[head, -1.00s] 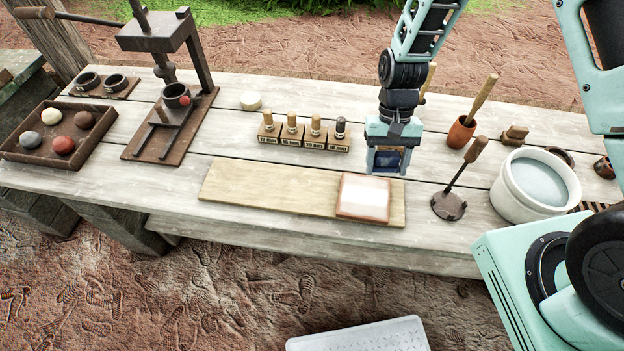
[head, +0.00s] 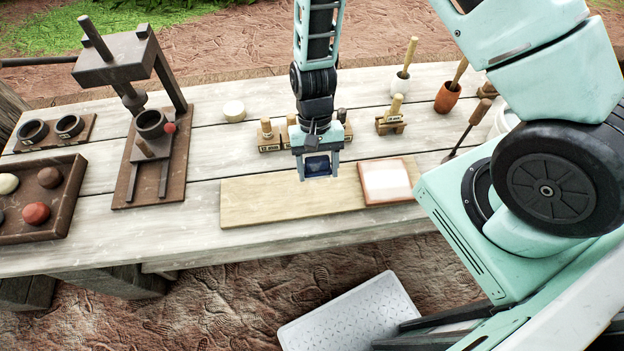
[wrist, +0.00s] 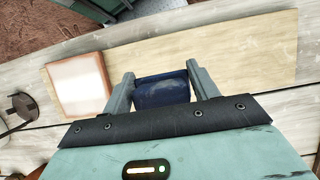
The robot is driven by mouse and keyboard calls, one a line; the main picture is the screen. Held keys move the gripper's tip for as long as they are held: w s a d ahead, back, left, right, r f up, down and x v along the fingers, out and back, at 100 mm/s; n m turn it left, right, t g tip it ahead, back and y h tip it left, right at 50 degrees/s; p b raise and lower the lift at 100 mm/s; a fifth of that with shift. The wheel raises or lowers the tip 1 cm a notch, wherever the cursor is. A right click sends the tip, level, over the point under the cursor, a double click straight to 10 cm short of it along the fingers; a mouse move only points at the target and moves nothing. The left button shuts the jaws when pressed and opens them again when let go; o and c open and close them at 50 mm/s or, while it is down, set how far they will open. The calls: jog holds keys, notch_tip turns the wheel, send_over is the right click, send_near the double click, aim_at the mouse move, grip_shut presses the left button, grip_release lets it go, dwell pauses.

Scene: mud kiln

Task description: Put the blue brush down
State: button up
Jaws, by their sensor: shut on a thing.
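My gripper (head: 318,174) hangs above the pale wooden board (head: 262,203) on the table, left of the white square pad with a reddish frame (head: 386,180). It is shut on a dark blue thing, the blue brush (head: 317,164). The wrist view shows the blue brush (wrist: 162,93) as a dark blue block between my two fingers, with the board (wrist: 235,50) beyond it and the framed pad (wrist: 80,84) to the left. The brush looks to be above the board; the gap is hard to judge. Its upper part is hidden inside my gripper.
Wooden stamps (head: 268,138) stand behind my gripper, partly hidden. A small stand with a tan-handled piece (head: 391,122), a grey cup (head: 400,82) and an orange pot (head: 448,98) are behind right. A press (head: 150,165) and ball tray (head: 62,195) are left. The board's left part is clear.

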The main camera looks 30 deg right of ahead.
jog(key=shift+f+p, duration=0.85)
jog(key=shift+f, duration=2.4)
jog(key=shift+f, duration=0.15)
jog(key=o, duration=0.9)
jog(key=shift+o, duration=0.2)
